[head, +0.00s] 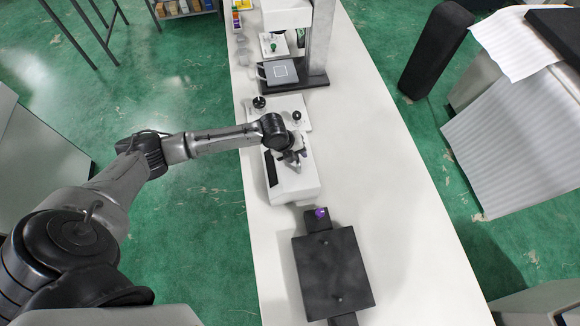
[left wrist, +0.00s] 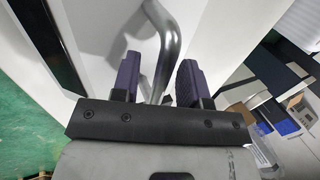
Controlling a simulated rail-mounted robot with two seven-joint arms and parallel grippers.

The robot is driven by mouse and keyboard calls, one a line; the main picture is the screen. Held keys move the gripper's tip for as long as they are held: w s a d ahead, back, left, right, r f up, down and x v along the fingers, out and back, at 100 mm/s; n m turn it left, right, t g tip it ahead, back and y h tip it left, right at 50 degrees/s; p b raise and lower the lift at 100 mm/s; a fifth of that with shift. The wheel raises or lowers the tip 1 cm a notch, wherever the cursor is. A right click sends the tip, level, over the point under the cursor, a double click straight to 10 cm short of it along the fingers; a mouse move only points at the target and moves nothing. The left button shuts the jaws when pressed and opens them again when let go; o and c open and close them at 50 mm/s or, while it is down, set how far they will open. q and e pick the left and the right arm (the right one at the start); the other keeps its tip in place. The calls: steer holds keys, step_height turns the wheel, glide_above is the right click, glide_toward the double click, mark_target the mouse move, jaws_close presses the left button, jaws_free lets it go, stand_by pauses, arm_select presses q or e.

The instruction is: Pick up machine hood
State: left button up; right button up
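The white machine hood (head: 295,178) is on the long white bench, near the middle of the head view. A bent metal handle (left wrist: 168,45) stands on it and shows in the left wrist view. My left gripper (head: 293,157) is over the hood at its handle. In the left wrist view, its two purple fingers (left wrist: 158,82) are apart, with the handle bar between them. The bar is close to the right finger, with a gap on the left; contact is unclear. My right gripper is not in view.
A black block (head: 335,275) with a purple piece (head: 321,212) lies in front of the hood. Behind it are two black knobs (head: 259,102) and a tall white device on a post (head: 318,45). The bench is clear to the right.

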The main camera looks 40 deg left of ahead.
arm_select(q)
jaws_close()
stand_by(0.3)
steer(key=shift+r, duration=0.1)
stand_by(0.8)
